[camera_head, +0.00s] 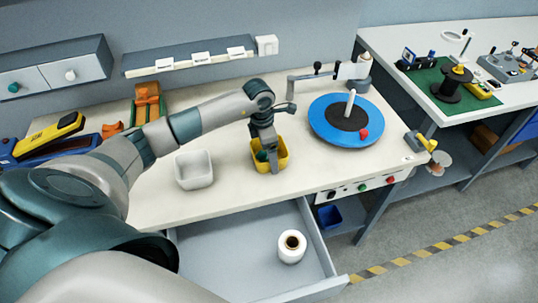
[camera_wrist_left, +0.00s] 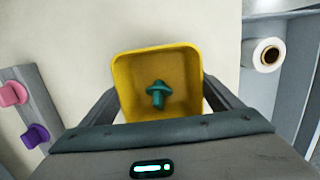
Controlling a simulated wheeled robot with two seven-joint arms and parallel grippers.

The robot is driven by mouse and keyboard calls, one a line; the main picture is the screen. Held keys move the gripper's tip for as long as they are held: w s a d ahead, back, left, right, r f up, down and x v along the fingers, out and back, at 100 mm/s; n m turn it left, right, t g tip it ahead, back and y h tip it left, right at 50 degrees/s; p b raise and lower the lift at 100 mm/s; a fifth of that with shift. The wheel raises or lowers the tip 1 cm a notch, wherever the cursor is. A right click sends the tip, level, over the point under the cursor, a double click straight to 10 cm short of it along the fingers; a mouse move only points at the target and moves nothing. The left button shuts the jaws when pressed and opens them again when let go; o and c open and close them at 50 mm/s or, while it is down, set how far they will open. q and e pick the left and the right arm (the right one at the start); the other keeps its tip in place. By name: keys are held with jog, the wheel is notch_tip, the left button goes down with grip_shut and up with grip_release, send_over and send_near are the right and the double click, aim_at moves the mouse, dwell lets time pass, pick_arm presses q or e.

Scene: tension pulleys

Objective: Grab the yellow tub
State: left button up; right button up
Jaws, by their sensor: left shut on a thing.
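The yellow tub (camera_head: 283,156) stands on the pale worktop near its front edge, in the middle of the head view. The gripper hides part of the tub in the head view. My right gripper is not in view.
A white tub (camera_head: 194,170) stands just left. A blue turntable (camera_head: 347,121) with an upright pin is to the right. Below the front edge, an open drawer (camera_head: 225,262) holds a white roll (camera_head: 292,246). Orange blocks (camera_head: 147,103) lie at the back left.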

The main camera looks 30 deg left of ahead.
pick_arm(q)
jog(key=shift+r, duration=0.1)
jog(key=shift+r+p, duration=0.25)
jog(key=shift+p, duration=0.2)
jog(key=shift+r, duration=0.1)
notch_tip(320, 180, up, 4)
jog(key=b, duration=0.2)
jog(key=shift+f+b, duration=0.2)
jog(key=shift+b, duration=0.15)
jog(key=w+d+r+b, duration=0.2)
jog(key=d+r+b, duration=0.2)
jog(key=d+r, duration=0.3)
jog(key=shift+w+d+b, duration=0.35)
jog(key=shift+w+d, duration=0.05)
jog(key=shift+d, duration=1.8)
